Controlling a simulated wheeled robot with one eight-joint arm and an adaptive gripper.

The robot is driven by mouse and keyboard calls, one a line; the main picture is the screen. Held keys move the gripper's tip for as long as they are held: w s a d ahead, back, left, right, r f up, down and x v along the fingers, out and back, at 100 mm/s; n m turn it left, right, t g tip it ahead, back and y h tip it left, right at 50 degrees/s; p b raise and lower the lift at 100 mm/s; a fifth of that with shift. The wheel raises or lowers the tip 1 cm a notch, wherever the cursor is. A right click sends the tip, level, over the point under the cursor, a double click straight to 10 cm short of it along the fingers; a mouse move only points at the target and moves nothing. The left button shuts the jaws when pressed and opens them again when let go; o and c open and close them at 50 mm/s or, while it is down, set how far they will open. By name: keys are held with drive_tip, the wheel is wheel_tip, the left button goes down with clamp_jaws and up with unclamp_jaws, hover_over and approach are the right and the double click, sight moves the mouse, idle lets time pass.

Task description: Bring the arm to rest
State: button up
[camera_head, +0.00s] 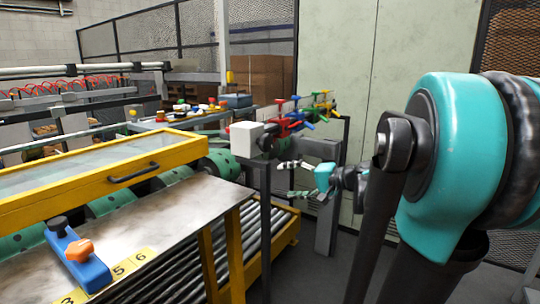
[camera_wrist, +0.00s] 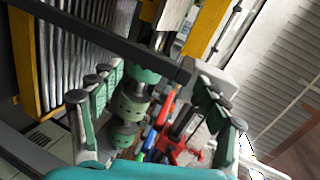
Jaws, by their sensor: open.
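My gripper (camera_head: 290,179) is in the middle of the head view, held in the air to the left of my large teal arm links. Its fingers are spread apart and point left, with nothing visible between them. In the wrist view, my gripper (camera_wrist: 160,76) shows green-padded fingers wide apart on both sides. Green rollers (camera_wrist: 132,105) and red and blue levers (camera_wrist: 165,140) show behind the gap, apparently not gripped. A dark bar (camera_wrist: 110,38) crosses the wrist view near the fingertips. Distances to these parts are hard to judge.
A machine with a yellow-framed cover (camera_head: 100,176) and metal plate (camera_head: 150,225) fills the left. A white box (camera_head: 246,138) and coloured levers (camera_head: 295,122) stand behind the gripper. A roller conveyor (camera_head: 190,270) lies below. Dark floor (camera_head: 300,270) is open at lower centre.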

drive_tip(key=s+f+n+g+h, duration=0.1)
drive_tip(key=s+f+g+h, duration=0.2)
drive_tip(key=f, duration=0.5)
drive_tip(key=s+f+n+h, duration=0.1)
drive_tip(key=s+f+h, duration=0.1)
drive_tip(key=s+f, duration=0.45)
drive_tip(key=s+d+f+n+g+h, duration=0.1)
drive_tip(key=s+d+f+n+h, duration=0.2)
drive_tip(key=s+d+f+h, duration=0.4)
wheel_tip(320, 180, down, 4)
drive_tip(key=s+d, duration=0.1)
drive_tip(key=d, duration=0.1)
drive_tip(key=shift+s+d+f, duration=0.2)
drive_tip(key=shift+d, duration=0.15)
